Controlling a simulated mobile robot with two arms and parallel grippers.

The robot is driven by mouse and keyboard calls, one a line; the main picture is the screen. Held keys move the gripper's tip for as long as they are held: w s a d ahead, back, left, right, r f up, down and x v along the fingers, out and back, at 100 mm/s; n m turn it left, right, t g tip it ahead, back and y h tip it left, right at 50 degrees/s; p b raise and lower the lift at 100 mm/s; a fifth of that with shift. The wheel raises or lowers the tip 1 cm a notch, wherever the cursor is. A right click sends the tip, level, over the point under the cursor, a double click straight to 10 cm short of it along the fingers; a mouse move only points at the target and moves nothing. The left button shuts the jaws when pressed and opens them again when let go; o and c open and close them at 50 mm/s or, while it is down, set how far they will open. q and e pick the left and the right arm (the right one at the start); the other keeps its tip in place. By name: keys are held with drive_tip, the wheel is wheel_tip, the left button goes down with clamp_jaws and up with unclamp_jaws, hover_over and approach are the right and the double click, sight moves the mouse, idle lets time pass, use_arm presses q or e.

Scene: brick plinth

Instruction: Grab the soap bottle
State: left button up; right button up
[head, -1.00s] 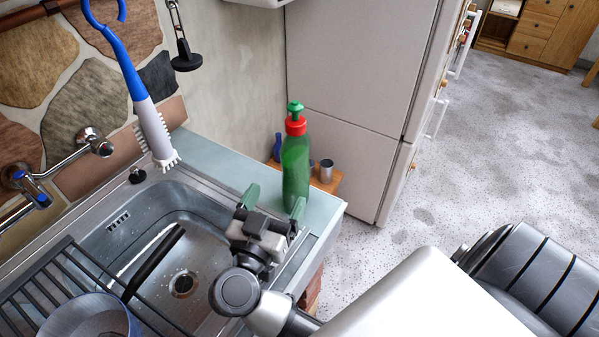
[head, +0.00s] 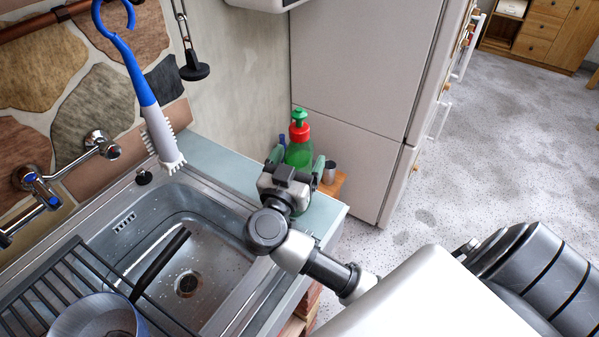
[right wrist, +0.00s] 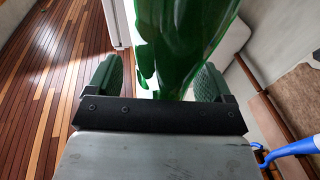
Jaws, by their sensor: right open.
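The green soap bottle (head: 299,152) with a red collar and green cap stands upright at the counter's far end in the head view. My right gripper (head: 298,165) is open, with its green fingers on either side of the bottle. Its body hides the bottle's lower part in the head view. In the right wrist view the bottle (right wrist: 180,40) stands between the two green fingertips, with a visible gap at the left one; contact at the right one is hard to tell. My left gripper is not in view.
The steel sink (head: 215,262) lies left of my right arm, with a rack (head: 62,288) and a pot (head: 92,318). A fridge (head: 365,90) stands behind.

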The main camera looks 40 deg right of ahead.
drive_tip(key=shift+a, duration=0.1)
drive_tip(key=shift+c, duration=1.3)
clamp_jaws()
drive_tip(key=shift+r, duration=0.1)
